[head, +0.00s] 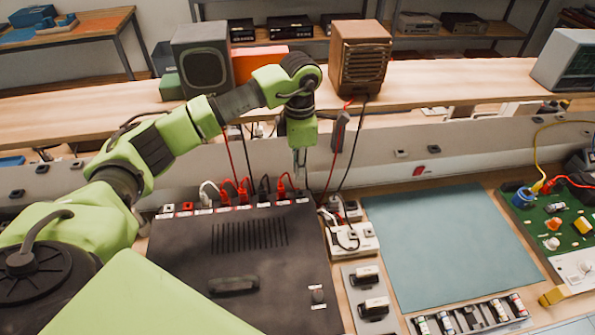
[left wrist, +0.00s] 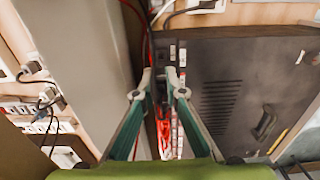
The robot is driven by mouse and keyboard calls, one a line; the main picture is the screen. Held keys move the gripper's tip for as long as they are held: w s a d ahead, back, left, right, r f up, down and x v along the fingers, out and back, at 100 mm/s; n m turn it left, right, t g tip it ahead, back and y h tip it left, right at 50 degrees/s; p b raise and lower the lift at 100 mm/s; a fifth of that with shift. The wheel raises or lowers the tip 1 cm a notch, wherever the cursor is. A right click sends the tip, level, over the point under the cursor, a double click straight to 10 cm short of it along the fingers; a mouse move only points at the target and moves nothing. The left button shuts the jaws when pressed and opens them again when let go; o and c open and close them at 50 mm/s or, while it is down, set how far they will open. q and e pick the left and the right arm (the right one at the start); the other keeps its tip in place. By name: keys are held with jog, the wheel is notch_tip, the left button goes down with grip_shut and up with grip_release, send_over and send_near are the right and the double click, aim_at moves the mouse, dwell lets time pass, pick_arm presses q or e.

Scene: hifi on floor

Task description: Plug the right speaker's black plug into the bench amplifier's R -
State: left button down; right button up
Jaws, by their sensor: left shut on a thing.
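The bench amplifier (head: 240,262) is a flat black box in the lower middle of the head view. Red, black and white plugs line its back edge; a red plug (head: 282,186) sits near the right end. The right speaker (head: 360,62) is a brown wooden box on the raised shelf, with red and black cables hanging from it. My left gripper (head: 300,165) points down at the amplifier's back right corner. In the left wrist view its fingertips (left wrist: 162,80) are shut on a small dark thing, seemingly the black plug. The R - socket is hard to make out.
A grey speaker (head: 202,62) stands left on the shelf (head: 115,108). A dark grey block (head: 341,132) hangs on the cables right of my gripper. A white power strip (head: 352,240), a blue-green mat (head: 450,245) and a green circuit board (head: 560,228) lie right of the amplifier.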

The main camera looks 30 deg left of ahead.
pick_arm(q)
jog(key=shift+d+f, duration=0.2)
jog(key=shift+f, duration=0.35)
jog(key=shift+f+b, duration=0.65)
jog(key=shift+f, duration=0.05)
jog(key=shift+a+f+b, duration=0.1)
jog(key=shift+f+b, duration=0.3)
jog(key=shift+f, duration=0.7)
pick_arm(e)
jog(key=f, duration=0.2)
jog(key=shift+w+a+f, duration=0.25)
jog(key=shift+a+f, duration=0.05)
jog(key=shift+d, duration=0.2)
jog(key=shift+d, duration=0.3)
